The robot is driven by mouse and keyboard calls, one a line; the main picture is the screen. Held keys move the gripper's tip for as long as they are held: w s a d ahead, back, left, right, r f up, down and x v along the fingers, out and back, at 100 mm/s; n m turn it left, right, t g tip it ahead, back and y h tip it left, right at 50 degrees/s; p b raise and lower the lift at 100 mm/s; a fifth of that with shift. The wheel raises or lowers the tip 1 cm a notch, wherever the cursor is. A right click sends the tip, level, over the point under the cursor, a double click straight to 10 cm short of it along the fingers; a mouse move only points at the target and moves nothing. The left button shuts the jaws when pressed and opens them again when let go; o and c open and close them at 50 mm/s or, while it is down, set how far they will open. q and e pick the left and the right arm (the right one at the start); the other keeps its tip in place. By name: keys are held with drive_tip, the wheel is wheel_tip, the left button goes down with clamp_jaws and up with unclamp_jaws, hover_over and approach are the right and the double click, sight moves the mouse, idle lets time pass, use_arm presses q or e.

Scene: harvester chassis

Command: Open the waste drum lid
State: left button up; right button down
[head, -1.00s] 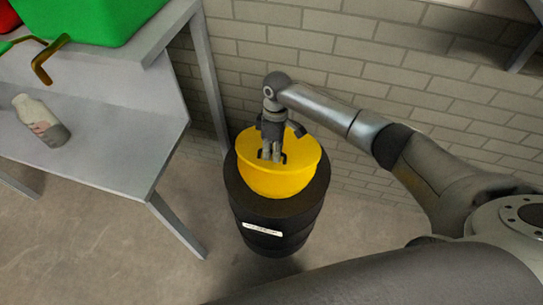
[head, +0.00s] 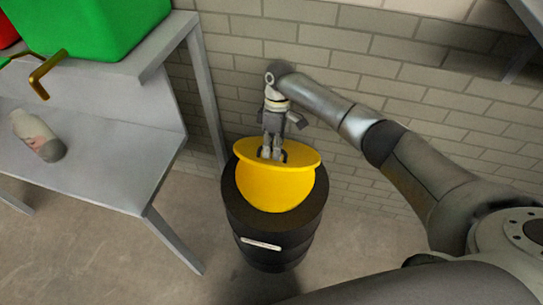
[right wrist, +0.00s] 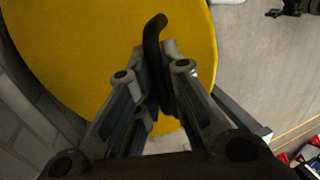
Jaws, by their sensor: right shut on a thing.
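The black waste drum (head: 268,235) stands on the floor by the brick wall, with a pale label on its side. Its yellow lid (head: 275,188) is tilted on top; it also fills much of the right wrist view (right wrist: 110,50). My right gripper (head: 271,154) is over the lid's upper part, fingers pointing down. In the right wrist view its fingers (right wrist: 160,85) are closed around a dark bent handle (right wrist: 153,45) on the lid. The fingers partly hide the handle. My left gripper is not in view.
A grey metal table (head: 110,160) stands left of the drum, with a leg close to it. It carries a green bin (head: 90,25) and a bottle (head: 38,135) lying on its side. The brick wall (head: 350,150) is close behind the drum. Bare floor lies in front.

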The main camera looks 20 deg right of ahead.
drive_tip(key=shift+w+d, duration=0.1)
drive_tip(key=shift+w+d+r+g+b, duration=0.3)
drive_tip(key=shift+w+d+r+b, duration=0.25)
drive_tip(key=shift+w+r+b, duration=0.45)
drive_tip(key=shift+w+d+b, duration=0.1)
drive_tip(key=shift+d+b, duration=0.05)
drive_tip(key=shift+b, duration=0.45)
drive_tip(key=shift+w+d+r+b, duration=0.25)
drive_tip(key=shift+w+r+b, duration=0.15)
drive_tip(key=shift+b, duration=0.15)
drive_tip(key=shift+d+r+y, duration=0.1)
drive_tip(key=shift+r+y, duration=0.15)
drive_tip(key=shift+y, duration=0.05)
drive_tip(key=shift+r, duration=0.1)
